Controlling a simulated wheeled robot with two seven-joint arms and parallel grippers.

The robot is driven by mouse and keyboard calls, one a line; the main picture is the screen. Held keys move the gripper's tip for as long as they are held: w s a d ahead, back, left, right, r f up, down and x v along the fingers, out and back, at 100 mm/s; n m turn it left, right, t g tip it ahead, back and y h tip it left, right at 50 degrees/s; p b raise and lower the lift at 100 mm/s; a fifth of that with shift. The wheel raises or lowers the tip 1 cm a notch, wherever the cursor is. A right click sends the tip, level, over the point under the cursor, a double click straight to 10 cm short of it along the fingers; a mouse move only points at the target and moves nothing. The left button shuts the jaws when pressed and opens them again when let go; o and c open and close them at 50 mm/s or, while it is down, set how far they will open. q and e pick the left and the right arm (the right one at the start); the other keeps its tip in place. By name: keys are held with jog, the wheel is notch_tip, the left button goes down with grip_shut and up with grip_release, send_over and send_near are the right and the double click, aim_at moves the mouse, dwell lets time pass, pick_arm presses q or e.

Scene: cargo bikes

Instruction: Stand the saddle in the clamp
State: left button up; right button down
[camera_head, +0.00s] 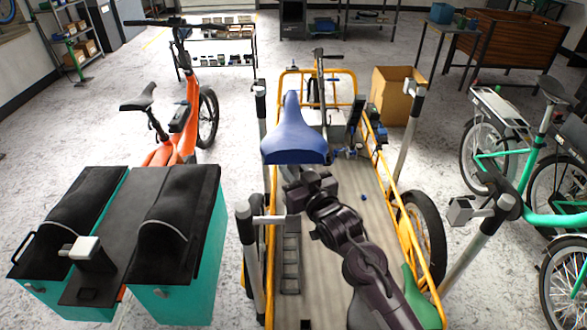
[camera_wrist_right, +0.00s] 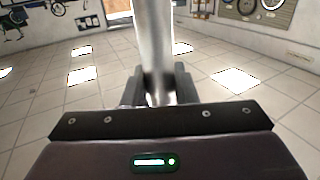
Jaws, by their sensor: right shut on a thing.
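The blue saddle (camera_head: 292,138) is held up over the cargo bike's bed, its narrow nose pointing away from me. My right gripper (camera_head: 303,182) is just below the saddle's wide rear end. In the wrist view my right gripper (camera_wrist_right: 157,92) is shut on a silver post (camera_wrist_right: 154,45), which runs up out of the picture; in the head view the saddle hides this post. A dark upright fixture (camera_head: 354,118) with small blue parts stands right of the saddle; I cannot tell whether it is the clamp. My left gripper is not in view.
The yellow-railed bike bed (camera_head: 340,250) lies below, with a black slotted rack (camera_head: 291,262) on its left and a green saddle-like piece (camera_head: 421,299) at front right. Grey posts surround it. Teal panniers (camera_head: 180,270) stand left; a cardboard box (camera_head: 394,95) stands behind.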

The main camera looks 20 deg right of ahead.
jog(key=shift+f+b, duration=1.85)
jog(key=shift+f, duration=1.35)
